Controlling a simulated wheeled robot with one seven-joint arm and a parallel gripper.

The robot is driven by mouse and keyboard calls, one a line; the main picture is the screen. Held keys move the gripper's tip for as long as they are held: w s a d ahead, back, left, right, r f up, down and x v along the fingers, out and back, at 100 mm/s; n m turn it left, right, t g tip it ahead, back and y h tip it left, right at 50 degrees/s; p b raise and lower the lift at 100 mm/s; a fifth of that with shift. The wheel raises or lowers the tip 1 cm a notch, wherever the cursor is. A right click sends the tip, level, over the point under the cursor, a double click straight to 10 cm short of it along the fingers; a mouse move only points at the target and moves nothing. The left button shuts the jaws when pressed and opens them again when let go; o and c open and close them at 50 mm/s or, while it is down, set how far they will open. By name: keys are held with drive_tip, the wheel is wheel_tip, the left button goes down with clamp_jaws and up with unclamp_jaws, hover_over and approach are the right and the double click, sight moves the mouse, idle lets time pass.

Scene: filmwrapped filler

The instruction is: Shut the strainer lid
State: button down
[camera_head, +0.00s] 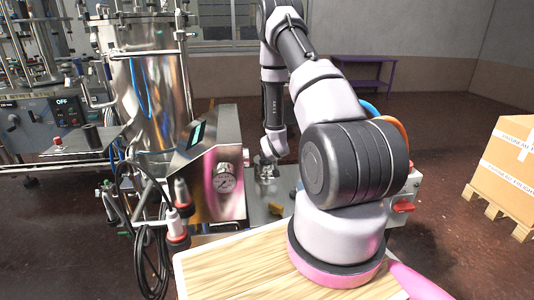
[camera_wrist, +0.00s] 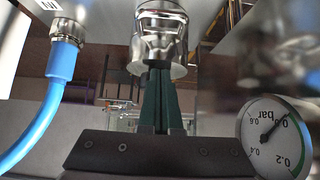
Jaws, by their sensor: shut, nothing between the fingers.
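A small shiny metal fitting, which looks like the strainer (camera_wrist: 160,35), is at the top middle of the wrist view. Its rounded metal body has a wider rim at the lower end. I cannot tell which part is the lid or how far it stands open. In the head view a small metal fitting (camera_head: 266,170) sits on the machine, right of the gauge housing. My gripper (camera_wrist: 160,66) has its dark green fingers together and empty. Their tips overlap the fitting's rim in the wrist view; contact is unclear. In the head view my wrist hides the fingers.
A pressure gauge (camera_wrist: 275,135) is close at the right of the wrist view, and a blue hose (camera_wrist: 36,125) at the left. The steel gauge housing (camera_head: 205,150) stands left of my arm. A wooden top (camera_head: 235,265) is in front. A carton (camera_head: 510,165) on a pallet stands far right.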

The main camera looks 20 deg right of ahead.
sight(268, 179)
drive_tip(key=shift+s+a+f+t+h, duration=0.15)
drive_tip(key=shift+s+f+t, duration=0.35)
drive_tip(key=shift+f, duration=0.65)
drive_tip(key=shift+s+a+f+t+h, duration=0.1)
drive_tip(key=shift+s+f+t, duration=0.15)
drive_tip(key=shift+f+t, duration=0.6)
drive_tip(key=shift+s+a+f+t+h, duration=0.15)
drive_tip(key=shift+s+f+t, duration=0.2)
drive_tip(key=shift+f, duration=1.05)
drive_tip(key=shift+s+d+f, duration=0.1)
drive_tip(key=shift+s+f, duration=0.05)
drive_tip(key=shift+s+f, duration=0.15)
drive_tip(key=shift+s+a+r, duration=0.2)
drive_tip(key=shift+s, duration=0.35)
drive_tip(key=r+v, duration=0.1)
drive_tip(key=v, duration=0.8)
